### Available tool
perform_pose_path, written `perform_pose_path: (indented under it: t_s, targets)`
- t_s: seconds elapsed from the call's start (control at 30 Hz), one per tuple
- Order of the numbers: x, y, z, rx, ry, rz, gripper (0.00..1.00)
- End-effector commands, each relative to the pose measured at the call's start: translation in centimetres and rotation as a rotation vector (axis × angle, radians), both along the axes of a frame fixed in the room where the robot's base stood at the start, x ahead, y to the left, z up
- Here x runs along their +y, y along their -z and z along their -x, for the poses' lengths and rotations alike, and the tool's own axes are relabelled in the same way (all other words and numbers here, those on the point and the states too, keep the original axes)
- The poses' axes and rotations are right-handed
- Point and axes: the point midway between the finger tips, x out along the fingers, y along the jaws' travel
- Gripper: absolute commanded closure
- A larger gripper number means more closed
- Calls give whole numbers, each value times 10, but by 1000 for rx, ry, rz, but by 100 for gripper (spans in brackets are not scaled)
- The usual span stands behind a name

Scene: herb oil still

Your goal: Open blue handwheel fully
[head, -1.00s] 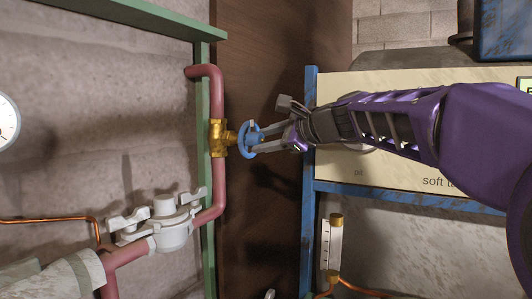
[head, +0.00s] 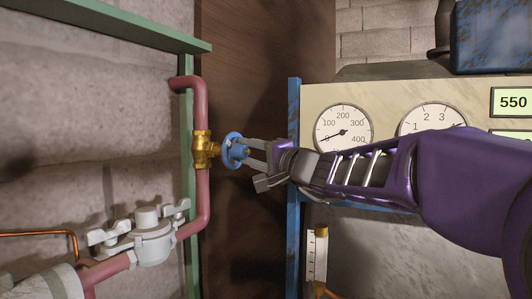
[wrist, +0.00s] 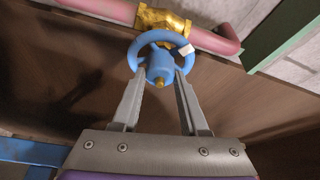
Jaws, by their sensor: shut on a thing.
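The blue handwheel (head: 233,151) sits on a brass valve (head: 203,150) in the red pipe, left of centre in the head view. In the wrist view the handwheel (wrist: 160,52) faces me at the top, with a white mark on its right rim and the brass valve (wrist: 163,20) behind it. My gripper (head: 250,153) reaches in from the right. In the wrist view my gripper (wrist: 160,78) has its two fingers on either side of the wheel's blue hub, shut on it. The valve stem's inner position is hidden.
A white clamp fitting (head: 150,236) is on the pipe below left. A green frame (head: 187,215) runs behind the pipe. A blue-framed panel with gauges (head: 343,132) stands at right, close to my arm. A small sight tube (head: 317,258) hangs below it.

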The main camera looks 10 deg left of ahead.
Motion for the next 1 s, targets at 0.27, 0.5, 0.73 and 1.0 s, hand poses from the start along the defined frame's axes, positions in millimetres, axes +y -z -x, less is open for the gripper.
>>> perform_pose_path:
  t_s: [0.27, 0.5, 0.73, 1.0]
  targets:
    - [1, 3, -1, -245, -2, 87, 100]
    - [0, 4, -2, -461, -1, 163, 100]
    - [0, 5, -2, -669, -2, 236, 100]
    - [-1, 6, -4, -911, -2, 322, 100]
